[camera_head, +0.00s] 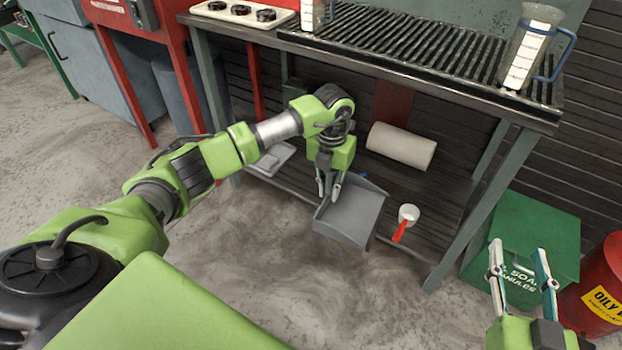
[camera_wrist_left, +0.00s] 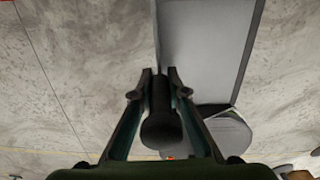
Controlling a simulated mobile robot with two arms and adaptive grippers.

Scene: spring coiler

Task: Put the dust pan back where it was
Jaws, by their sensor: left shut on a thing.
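The grey dust pan (camera_head: 350,214) hangs in my left gripper (camera_head: 331,190) at the front edge of the bench's lower shelf (camera_head: 440,200). The left fingers are shut on its handle, and the pan part extends down and to the right of the fingers. In the left wrist view, the dark handle (camera_wrist_left: 161,115) is between the two fingers (camera_wrist_left: 160,80), and the grey pan (camera_wrist_left: 205,45) stretches away beyond them. Whether the pan touches the shelf cannot be told. My right gripper (camera_head: 520,275) is open and empty at the lower right, in front of a green box.
On the lower shelf are a white roll (camera_head: 401,146), a white scoop with a red handle (camera_head: 408,214) and a grey flat item (camera_head: 272,158). The green box (camera_head: 520,245) and a red bin (camera_head: 602,285) stand right of the bench. The floor in front is clear.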

